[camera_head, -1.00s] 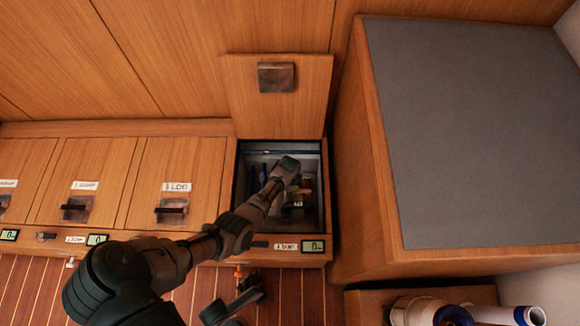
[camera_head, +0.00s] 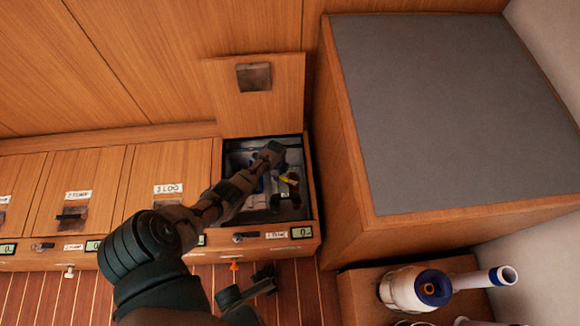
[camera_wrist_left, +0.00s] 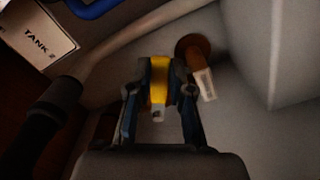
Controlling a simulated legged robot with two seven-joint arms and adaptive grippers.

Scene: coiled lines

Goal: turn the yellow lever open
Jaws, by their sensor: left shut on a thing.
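The yellow lever (camera_wrist_left: 159,82) stands between the two fingers of my left gripper (camera_wrist_left: 159,90) in the left wrist view. The fingers are shut on it from both sides. In the head view a small yellow bit of the lever (camera_head: 287,180) shows inside the open locker, beside my left gripper (camera_head: 272,155), whose fingers are hard to make out there. My left arm reaches down into the locker from the lower left.
The open locker (camera_head: 313,205) has a raised wooden lid (camera_head: 270,100) behind it. A tall grey-topped cabinet (camera_head: 430,110) stands close on its right. A "TANK" label (camera_wrist_left: 38,42), hoses and a brown fitting (camera_wrist_left: 196,62) crowd the gripper.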

